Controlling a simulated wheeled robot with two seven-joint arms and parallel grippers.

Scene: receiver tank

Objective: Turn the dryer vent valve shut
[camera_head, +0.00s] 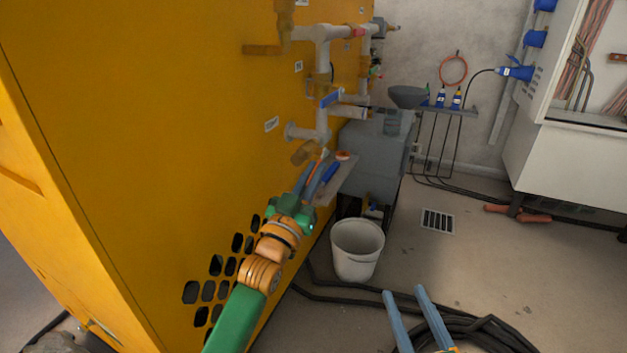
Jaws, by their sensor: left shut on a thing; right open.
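My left gripper (318,171) reaches up along the yellow cabinet to the pipework. Its blue fingers are shut on a small, thin valve handle (321,158) with an orange-red tint. The fingers hide most of this handle, so its angle is hard to tell. A brass fitting (304,152) sits just above and left of the fingertips. A blue lever (331,98) sits higher on the grey pipe, apart from the gripper. I cannot tell from labels which valve is the dryer vent. My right gripper (408,308) is open and empty at the bottom, low over the floor.
The yellow cabinet (150,130) fills the left side. Grey pipes (323,60) stand out from it. A grey tank (378,158) stands behind the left gripper. A white bucket (357,250) and black hoses (480,330) are on the floor. Open floor lies to the right.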

